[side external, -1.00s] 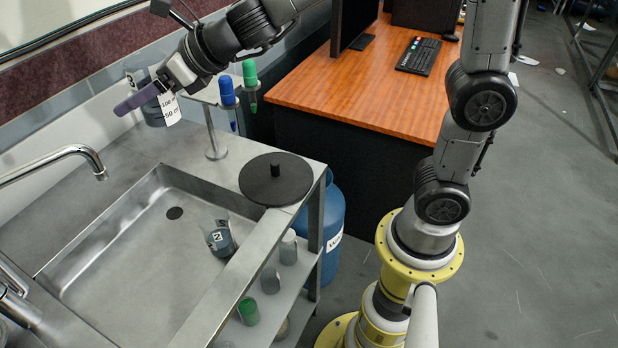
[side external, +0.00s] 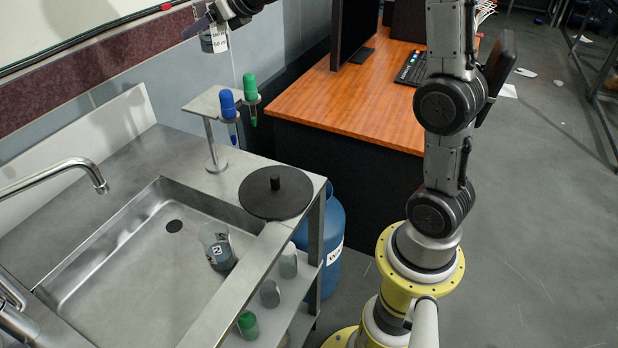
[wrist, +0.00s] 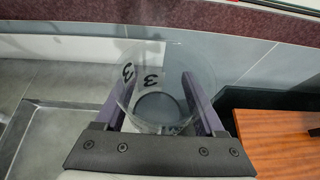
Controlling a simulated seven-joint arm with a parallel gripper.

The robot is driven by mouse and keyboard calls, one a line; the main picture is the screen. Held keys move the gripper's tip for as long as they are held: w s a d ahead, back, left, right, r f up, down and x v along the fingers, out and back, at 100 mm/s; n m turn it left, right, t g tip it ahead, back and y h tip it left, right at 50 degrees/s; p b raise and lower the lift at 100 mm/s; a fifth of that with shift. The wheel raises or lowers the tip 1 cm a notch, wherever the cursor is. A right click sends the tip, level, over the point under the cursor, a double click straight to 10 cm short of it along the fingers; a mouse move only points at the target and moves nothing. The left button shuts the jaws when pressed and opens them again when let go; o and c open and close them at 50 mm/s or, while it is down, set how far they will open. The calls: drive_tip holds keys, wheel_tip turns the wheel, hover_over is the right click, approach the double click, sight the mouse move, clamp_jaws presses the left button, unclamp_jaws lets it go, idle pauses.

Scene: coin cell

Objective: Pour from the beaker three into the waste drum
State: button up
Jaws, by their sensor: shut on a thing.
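My gripper (side external: 205,22) is high at the top left of the side view, shut on beaker three (side external: 214,42). The beaker is clear glass with a white label, held roughly upright well above the counter. In the wrist view the purple fingers (wrist: 158,80) grip beaker three (wrist: 152,76) from both sides; a black "3" shows on it. Dark contents seem to lie at its bottom. The waste drum (side external: 332,222) is blue with a white label and stands on the floor beside the counter's right end. Its top is partly hidden by the counter.
A black round lid with a knob (side external: 276,194) lies on the counter corner. A stand (side external: 214,140) holds blue- and green-capped tubes. Another beaker (side external: 217,245) is in the sink (side external: 130,260). Small containers sit on the shelf below. A wooden desk (side external: 350,98) is behind.

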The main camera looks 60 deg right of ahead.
drive_tip(key=w+d+f+n+g+y, duration=0.1)
drive_tip(key=d+f+n+y, duration=0.3)
drive_tip(key=f, duration=1.2)
drive_tip(key=d+f+n+y, duration=0.1)
drive_tip(key=d+f, duration=0.4)
drive_tip(key=f, duration=1.1)
drive_tip(key=s+a+f, duration=0.1)
drive_tip(key=s+f, duration=0.7)
drive_tip(key=f, duration=0.5)
drive_tip(key=s+a+f, duration=0.1)
drive_tip(key=s+f, duration=0.7)
drive_tip(key=f, duration=0.5)
drive_tip(key=shift+f, duration=0.15)
drive_tip(key=shift+d+m, duration=0.15)
drive_tip(key=shift+m, duration=0.25)
